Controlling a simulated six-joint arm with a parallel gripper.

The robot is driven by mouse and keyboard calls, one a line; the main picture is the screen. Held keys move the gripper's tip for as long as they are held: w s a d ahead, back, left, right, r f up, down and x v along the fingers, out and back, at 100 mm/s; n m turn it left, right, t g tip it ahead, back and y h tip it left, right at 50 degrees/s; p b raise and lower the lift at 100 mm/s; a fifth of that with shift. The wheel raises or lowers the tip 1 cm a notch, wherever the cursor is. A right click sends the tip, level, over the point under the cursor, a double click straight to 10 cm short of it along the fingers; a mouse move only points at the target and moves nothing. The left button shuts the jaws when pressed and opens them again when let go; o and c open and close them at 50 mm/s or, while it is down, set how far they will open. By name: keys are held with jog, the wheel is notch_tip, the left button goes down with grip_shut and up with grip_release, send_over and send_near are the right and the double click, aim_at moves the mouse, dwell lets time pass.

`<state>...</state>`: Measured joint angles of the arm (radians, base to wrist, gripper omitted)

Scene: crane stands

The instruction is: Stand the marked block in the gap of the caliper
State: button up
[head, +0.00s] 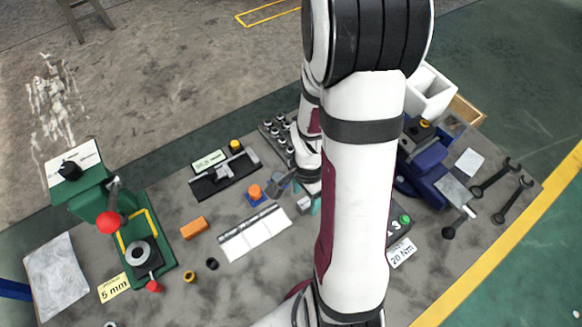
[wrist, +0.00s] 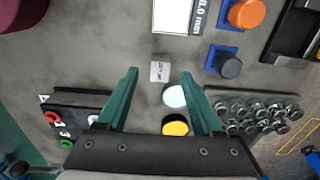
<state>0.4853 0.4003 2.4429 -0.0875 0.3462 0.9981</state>
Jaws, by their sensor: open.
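The marked block (wrist: 160,68) is a small light grey cube with dark marks on its top face, standing on the bench in the wrist view. It also shows as a small pale block (head: 304,204) beside my gripper in the head view. My gripper (wrist: 159,75) is open, with two green fingers. The block appears between the fingertips, nearer the left one, and nothing is held. I cannot tell how far above it the tips are. A black device with a slide, seemingly the caliper (head: 224,177), lies at the back of the bench; part of it shows in the wrist view (wrist: 300,32).
Light blue (wrist: 174,95) and yellow (wrist: 175,125) round pieces lie between my fingers, close to the block. A white panel (head: 255,232), an orange knob on a blue base (head: 254,191) and a rack of metal parts (head: 275,135) are nearby. A green press (head: 135,235) stands left.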

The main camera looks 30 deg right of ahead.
aim_at(305, 206)
notch_tip(305, 206, down, 3)
jog(key=shift+r, duration=0.1)
grip_shut()
dwell(0.3)
